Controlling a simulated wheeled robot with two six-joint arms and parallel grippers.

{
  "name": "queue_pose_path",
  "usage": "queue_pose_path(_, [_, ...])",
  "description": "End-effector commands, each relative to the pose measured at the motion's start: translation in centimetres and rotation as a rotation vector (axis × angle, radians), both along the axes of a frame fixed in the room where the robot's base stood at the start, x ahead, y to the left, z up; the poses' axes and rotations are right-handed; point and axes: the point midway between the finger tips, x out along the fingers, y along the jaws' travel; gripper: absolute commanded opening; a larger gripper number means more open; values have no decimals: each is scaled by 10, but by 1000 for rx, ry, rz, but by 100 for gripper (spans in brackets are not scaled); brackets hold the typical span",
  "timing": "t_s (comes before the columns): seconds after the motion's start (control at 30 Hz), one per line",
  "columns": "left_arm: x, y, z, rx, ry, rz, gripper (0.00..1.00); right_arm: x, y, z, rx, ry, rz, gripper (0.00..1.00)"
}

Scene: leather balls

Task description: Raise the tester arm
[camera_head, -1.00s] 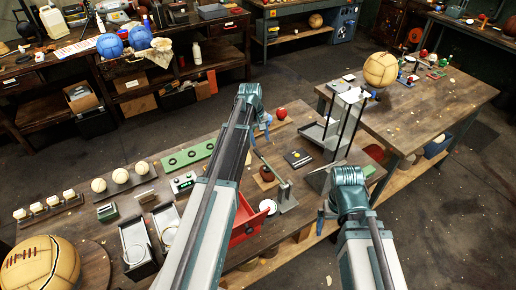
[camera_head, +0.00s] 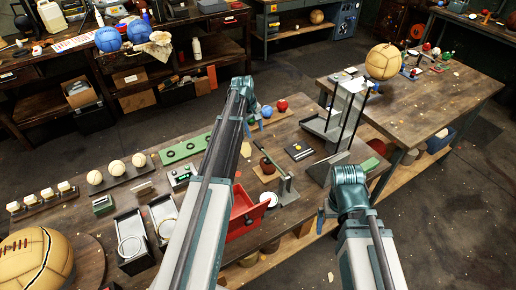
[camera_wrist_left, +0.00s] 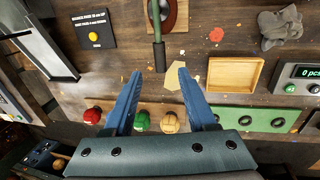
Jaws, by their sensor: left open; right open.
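The tester arm (camera_head: 283,182) is a thin grey-green bar on the bench, beside a small brown-red ball (camera_head: 267,165). In the left wrist view, a green bar with a dark grip (camera_wrist_left: 160,55) points towards the gap between my left gripper's blue fingers. My left gripper (camera_wrist_left: 160,72) is open and empty, and the grip lies just past its fingertips without visible contact. In the head view, my left gripper (camera_head: 249,130) is partly hidden by its own arm. My right gripper (camera_head: 322,218) is open, right of the tester, and mostly hidden behind its wrist.
A red bin (camera_head: 243,215) stands in front of the tester. A dark card with a yellow button (camera_wrist_left: 95,36) and a wooden tray (camera_wrist_left: 235,73) lie nearby. A tall rack (camera_head: 330,130) stands to the right.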

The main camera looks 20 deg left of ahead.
Motion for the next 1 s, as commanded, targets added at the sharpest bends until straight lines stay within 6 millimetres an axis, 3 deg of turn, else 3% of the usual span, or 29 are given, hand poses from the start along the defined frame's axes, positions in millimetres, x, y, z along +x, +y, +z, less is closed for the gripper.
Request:
queue_pose_path(0.03, [2,-1,-15,0,0,-1,57,0,0,-15,0,0,0,100])
queue_pose_path(0.5, [12,-9,-77,0,0,0,57,0,0,-77,0,0,-2,100])
queue_pose_path(0.97, [13,-10,-84,0,0,0,57,0,0,-84,0,0,-2,100])
queue_pose_path(1.0, [13,-10,-84,0,0,0,50,0,0,-84,0,0,-2,100])
